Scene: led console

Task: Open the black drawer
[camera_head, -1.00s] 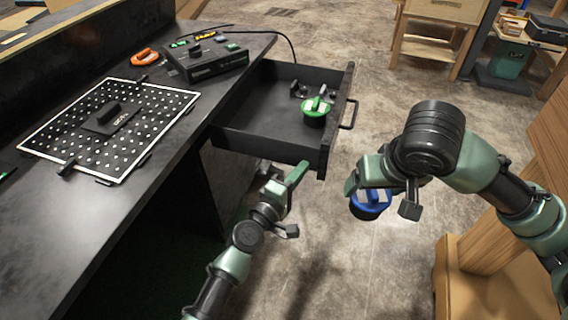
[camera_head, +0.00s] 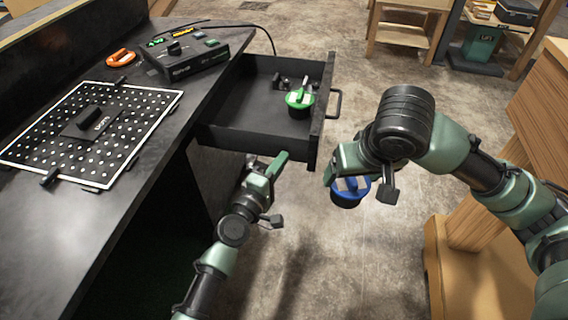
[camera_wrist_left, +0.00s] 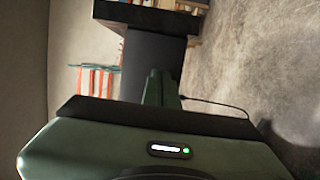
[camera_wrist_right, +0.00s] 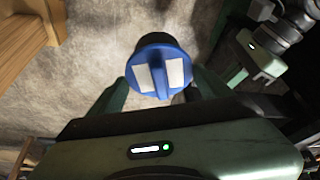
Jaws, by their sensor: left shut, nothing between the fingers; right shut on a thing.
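The black drawer (camera_head: 250,140) stands pulled out from the black desk, with its handle (camera_head: 334,103) on the right face. Inside lie a green-topped round item (camera_head: 299,99) and small dark pieces (camera_head: 279,81). My left gripper (camera_head: 279,163) is shut and empty, just below the drawer's near front corner; I cannot tell whether it touches. It also shows in the left wrist view (camera_wrist_left: 161,88). My right gripper (camera_head: 352,180) is shut on a blue-topped round item (camera_head: 350,190), held to the right of and nearer than the drawer. The blue top shows between the fingers in the right wrist view (camera_wrist_right: 160,68).
The desk top (camera_head: 125,205) bears a white-edged perforated board (camera_head: 120,140), a console with lit labels (camera_head: 190,62) and an orange ring-shaped item (camera_head: 121,58). A wooden structure (camera_head: 470,215) stands at the right. Bare floor (camera_head: 400,55) lies beyond the drawer.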

